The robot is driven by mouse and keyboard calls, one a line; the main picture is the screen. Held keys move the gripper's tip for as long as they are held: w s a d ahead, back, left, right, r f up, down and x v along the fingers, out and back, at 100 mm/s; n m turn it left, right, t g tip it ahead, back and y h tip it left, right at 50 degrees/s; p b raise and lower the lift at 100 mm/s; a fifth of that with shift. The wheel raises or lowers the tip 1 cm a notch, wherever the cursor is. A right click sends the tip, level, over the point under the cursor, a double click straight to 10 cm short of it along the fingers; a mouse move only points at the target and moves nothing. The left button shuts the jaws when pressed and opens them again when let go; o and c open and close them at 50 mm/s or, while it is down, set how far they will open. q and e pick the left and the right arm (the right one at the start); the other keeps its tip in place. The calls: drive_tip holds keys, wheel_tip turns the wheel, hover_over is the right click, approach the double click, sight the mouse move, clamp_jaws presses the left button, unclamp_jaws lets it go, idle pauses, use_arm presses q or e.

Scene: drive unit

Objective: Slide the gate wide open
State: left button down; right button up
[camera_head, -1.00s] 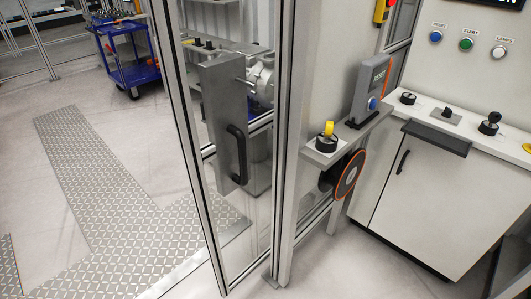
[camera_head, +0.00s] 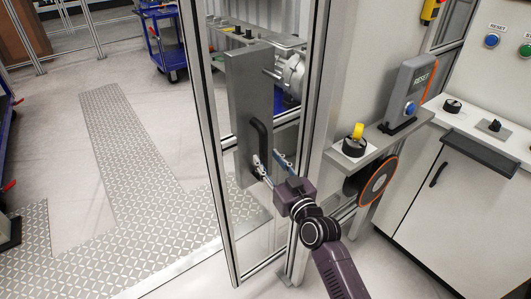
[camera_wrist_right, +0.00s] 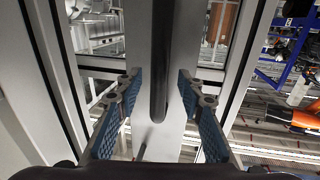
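The gate (camera_head: 210,140) is a tall aluminium-framed clear panel, standing upright in the middle of the head view. A grey metal plate (camera_head: 241,90) on it carries a black vertical handle (camera_head: 257,132). My right gripper (camera_head: 268,165) is open at the lower part of the handle. In the right wrist view, the handle (camera_wrist_right: 161,60) runs down between the two spread fingers of the right gripper (camera_wrist_right: 160,88), with gaps on both sides. Whether the handle lies fully within finger depth is hard to tell. My left gripper is out of view.
Right of the gate, a ledge holds a black-and-yellow switch (camera_head: 355,142) and a grey RESET box (camera_head: 408,92), with an orange-rimmed disc (camera_head: 378,182) below. A white cabinet (camera_head: 455,205) stands further right. Open floor and tread-plate strips (camera_head: 130,150) lie left; a blue cart (camera_head: 165,45) stands behind.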

sight(265, 156)
drive_tip(key=shift+x, duration=1.85)
clamp_jaws()
